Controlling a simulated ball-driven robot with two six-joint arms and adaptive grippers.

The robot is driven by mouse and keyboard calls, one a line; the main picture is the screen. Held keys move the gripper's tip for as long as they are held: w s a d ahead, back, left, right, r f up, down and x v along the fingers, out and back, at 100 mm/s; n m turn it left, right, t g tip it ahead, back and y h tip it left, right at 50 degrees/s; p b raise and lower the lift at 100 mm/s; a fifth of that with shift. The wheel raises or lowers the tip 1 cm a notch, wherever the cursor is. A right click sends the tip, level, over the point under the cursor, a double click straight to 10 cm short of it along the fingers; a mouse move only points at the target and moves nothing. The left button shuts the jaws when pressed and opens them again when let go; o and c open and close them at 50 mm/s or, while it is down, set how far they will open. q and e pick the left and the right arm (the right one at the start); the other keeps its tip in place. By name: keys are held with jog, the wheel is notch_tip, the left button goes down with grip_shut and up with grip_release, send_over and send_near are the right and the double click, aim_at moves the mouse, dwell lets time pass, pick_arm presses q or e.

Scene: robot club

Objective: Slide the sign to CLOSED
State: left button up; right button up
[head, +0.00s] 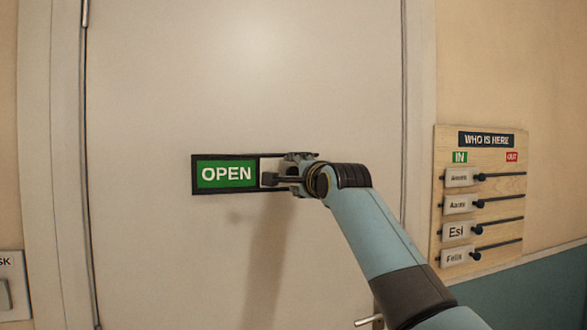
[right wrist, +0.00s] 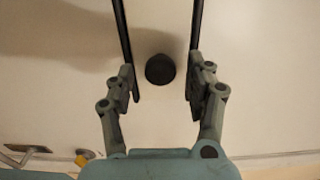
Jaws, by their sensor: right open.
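The sliding sign (head: 226,174) on the door shows a green panel with the word OPEN, in a black frame at its left end. Black rails run right from it, behind my right gripper (head: 284,174). In the right wrist view, my right gripper (right wrist: 162,88) is open, its two fingers on either side of a dark round knob (right wrist: 160,69). The knob stands between two black rails, with a visible gap to each finger. The right part of the sign is hidden by the gripper in the head view. My left gripper is not in view.
The pale door (head: 200,80) fills the middle. A metal door handle (head: 368,320) shows low by my arm. Right of the door hangs a WHO IS HERE board (head: 480,260) with several name sliders. Part of a grey plate (head: 12,290) shows at the left edge.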

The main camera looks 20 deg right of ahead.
jog(key=shift+w, duration=1)
grip_shut()
